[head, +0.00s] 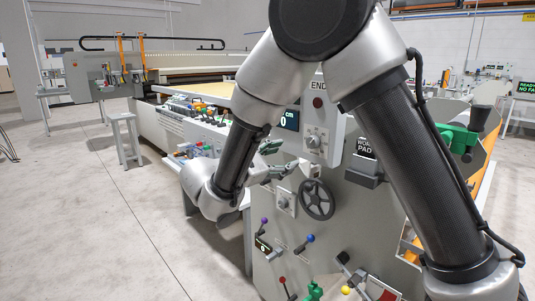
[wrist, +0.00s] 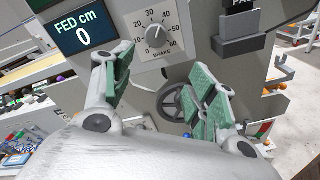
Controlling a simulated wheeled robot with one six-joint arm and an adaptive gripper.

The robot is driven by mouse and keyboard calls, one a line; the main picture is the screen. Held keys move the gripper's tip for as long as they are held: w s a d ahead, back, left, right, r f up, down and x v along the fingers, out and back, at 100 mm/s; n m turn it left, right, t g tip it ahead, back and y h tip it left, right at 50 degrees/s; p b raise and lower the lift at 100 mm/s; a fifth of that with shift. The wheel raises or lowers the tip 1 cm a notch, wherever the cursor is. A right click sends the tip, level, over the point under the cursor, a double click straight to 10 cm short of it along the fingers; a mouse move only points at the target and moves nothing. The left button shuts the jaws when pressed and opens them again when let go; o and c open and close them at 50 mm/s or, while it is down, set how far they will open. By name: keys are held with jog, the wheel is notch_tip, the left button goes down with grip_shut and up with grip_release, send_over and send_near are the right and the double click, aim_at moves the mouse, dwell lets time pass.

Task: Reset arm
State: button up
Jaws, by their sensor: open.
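My gripper (head: 280,172) is open and empty, with its green-padded fingers apart. It is in front of the grey machine end panel (head: 335,240), to the upper left of the dark handwheel (head: 317,199). In the wrist view my gripper (wrist: 163,82) spreads its fingers below the brake dial (wrist: 157,37), with nothing between them. The handwheel (wrist: 170,103) shows behind, partly hidden by the right finger. My arm is bent, with its elbow high, and covers part of the panel in the head view.
A display (wrist: 82,33) reads "FED cm 0". A dark pad holder (head: 366,165) juts from the panel at right. Coloured levers (head: 305,243) stick out lower down. A stool (head: 125,138) stands at left, and the floor (head: 80,220) there is mostly clear.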

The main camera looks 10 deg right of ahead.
jog(key=s+d+f+m+g+y, duration=0.3)
jog(key=s+d+f+g, duration=0.15)
jog(key=s+d, duration=0.2)
jog(key=s+d+f+m+g+y, duration=0.2)
jog(key=s+d+f+m+g, duration=0.1)
jog(key=s+d+m+g, duration=0.25)
jog(key=s+d+r+m+t+y, duration=0.4)
jog(key=s+d+r+m+y, duration=0.5)
jog(key=s+d, duration=0.3)
jog(key=s+m, duration=0.1)
jog(key=s, duration=0.1)
jog(key=shift+s+d+r, duration=0.25)
jog(key=shift+s+d, duration=0.05)
jog(key=shift+s, duration=0.05)
dwell(1.1)
